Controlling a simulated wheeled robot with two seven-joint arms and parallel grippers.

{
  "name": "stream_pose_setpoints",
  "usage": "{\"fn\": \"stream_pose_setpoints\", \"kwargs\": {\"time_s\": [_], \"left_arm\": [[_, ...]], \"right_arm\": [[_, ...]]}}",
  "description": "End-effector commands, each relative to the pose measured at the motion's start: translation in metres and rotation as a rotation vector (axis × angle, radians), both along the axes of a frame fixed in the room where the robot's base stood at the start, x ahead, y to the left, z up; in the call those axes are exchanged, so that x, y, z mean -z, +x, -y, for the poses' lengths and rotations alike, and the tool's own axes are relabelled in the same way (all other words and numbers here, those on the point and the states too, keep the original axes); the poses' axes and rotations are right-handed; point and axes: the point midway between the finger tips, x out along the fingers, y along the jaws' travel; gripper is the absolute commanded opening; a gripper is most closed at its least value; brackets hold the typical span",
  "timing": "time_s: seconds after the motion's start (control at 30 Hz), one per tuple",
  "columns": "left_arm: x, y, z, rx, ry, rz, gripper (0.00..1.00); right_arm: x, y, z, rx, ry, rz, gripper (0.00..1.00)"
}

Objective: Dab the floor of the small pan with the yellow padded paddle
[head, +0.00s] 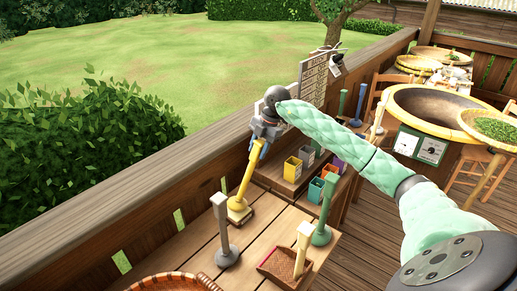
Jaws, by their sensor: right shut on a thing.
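The yellow padded paddle (246,185) has a long handle leaning slightly and a broad yellow foot at its lower end. My right gripper (262,143) is shut on the top of its handle. The foot is at the plank table; I cannot tell whether it touches the wood. My right arm comes in from the lower right. I cannot pick out a small pan; a large round pan (432,104) sits in a stand at the right, well away from the paddle. My left gripper is not in view.
Small coloured boxes (315,190) and a sign board (315,78) are behind. A woven basket (172,281) is at the front. A wooden railing (150,171) runs along the left.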

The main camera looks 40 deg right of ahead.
Motion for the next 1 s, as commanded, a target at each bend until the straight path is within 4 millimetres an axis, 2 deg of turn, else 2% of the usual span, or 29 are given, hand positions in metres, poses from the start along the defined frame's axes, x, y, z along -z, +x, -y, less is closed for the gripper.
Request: {"fn": "stream_pose_setpoints", "kwargs": {"time_s": [1.0], "left_arm": [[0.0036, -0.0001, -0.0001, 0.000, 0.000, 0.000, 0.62]], "right_arm": [[0.0055, 0.0002, 0.0002, 0.000, 0.000, 0.001, 0.00]]}}
